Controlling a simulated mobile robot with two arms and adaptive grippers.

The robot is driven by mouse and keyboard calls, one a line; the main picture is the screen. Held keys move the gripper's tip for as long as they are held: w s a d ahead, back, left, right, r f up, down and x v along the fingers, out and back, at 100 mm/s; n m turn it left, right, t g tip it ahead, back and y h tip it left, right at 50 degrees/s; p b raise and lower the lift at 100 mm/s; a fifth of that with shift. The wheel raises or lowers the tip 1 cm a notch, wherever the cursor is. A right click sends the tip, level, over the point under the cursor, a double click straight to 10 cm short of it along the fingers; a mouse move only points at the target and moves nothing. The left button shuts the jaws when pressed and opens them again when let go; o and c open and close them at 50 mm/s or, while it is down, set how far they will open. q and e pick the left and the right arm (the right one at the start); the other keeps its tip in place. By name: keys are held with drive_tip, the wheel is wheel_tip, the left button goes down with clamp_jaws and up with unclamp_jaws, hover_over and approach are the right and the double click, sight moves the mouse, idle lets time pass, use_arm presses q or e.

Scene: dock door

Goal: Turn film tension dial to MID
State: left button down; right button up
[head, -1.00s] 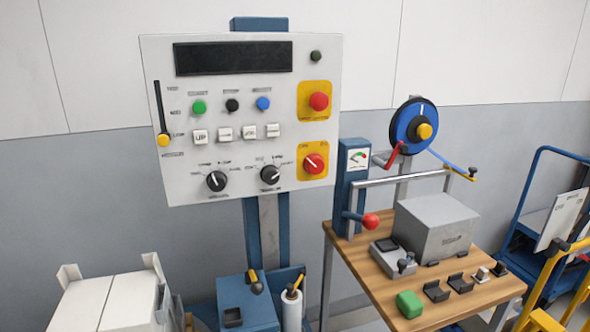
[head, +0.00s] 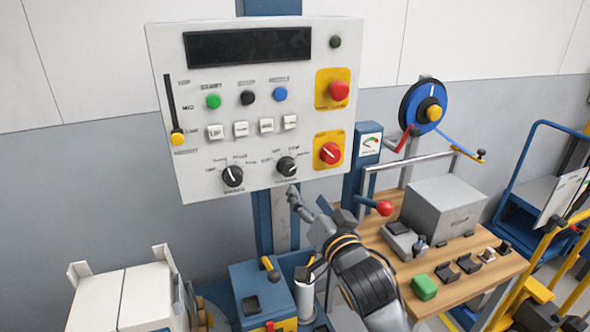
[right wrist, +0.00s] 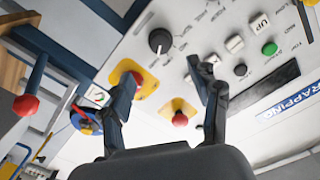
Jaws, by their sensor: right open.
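The white control panel (head: 215,135) carries two black dials with white pointer marks, a left dial (head: 232,176) and a right dial (head: 287,166). Their labels are too blurred to tell which is film tension. The right dial's pointer is toward the upper right; the left dial's is toward the upper left. My right gripper (head: 309,203) is open and empty, just below and in front of the right dial, apart from it. In the right wrist view, the right dial (right wrist: 160,41) shows beyond the gap between the open fingers (right wrist: 165,75). My left gripper is not in view.
A red selector (head: 330,153) and a red stop button (head: 339,91) sit right of the dials. Push buttons (head: 240,129) are above them. A red-knobbed lever (head: 384,208) and a grey box (head: 442,208) stand right of my arm.

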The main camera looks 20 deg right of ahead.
sight(289, 171)
drive_tip(key=w, duration=0.3)
drive_tip(key=w+p, duration=0.1)
drive_tip(key=w, duration=0.3)
drive_tip(key=w+p, duration=0.1)
drive_tip(key=w, duration=0.2)
drive_tip(key=shift+w+a, duration=0.15)
drive_tip(key=shift+a, duration=0.1)
drive_tip(key=shift+w, duration=0.75)
drive_tip(key=c, duration=1.2)
